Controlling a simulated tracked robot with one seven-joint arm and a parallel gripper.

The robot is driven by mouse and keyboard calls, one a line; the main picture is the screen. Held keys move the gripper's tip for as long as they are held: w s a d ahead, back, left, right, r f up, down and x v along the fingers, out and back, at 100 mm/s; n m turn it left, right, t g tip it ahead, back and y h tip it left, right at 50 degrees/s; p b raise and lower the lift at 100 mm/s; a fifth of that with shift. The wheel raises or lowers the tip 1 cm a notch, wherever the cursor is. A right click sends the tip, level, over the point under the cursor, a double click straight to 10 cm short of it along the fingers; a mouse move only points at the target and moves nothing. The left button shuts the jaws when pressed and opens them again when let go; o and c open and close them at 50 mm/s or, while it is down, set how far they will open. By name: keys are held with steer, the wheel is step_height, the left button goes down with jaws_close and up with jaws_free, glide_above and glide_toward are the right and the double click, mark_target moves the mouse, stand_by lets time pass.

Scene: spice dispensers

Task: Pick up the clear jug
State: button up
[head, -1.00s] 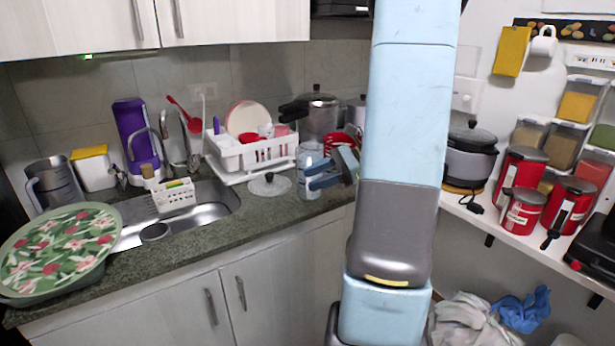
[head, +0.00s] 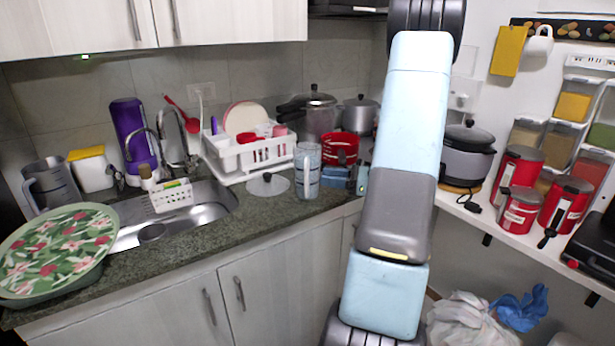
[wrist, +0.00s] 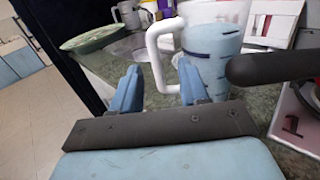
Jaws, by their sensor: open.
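The clear jug (head: 308,158) stands upright on the dark counter, right of the sink, with its handle toward the room. In the wrist view the jug (wrist: 215,48) is just beyond my gripper. Its pale handle (wrist: 154,52) reaches down into the gap between the fingers. My gripper (wrist: 159,82) is open, with one blue finger on each side of that gap; I cannot tell whether either touches the handle. In the head view my gripper (head: 345,180) is low over the counter, just right of the jug, and partly hidden by my arm.
A red container (head: 340,148) and pots (head: 320,115) stand close behind.

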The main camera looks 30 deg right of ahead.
mark_target(306, 176)
steer(key=shift+s+a+x, duration=0.15)
steer(key=shift+x, duration=1.7)
steer(key=shift+s+a+x, duration=0.15)
steer(key=shift+x, duration=1.7)
steer(key=shift+f, duration=0.1)
jaws_close()
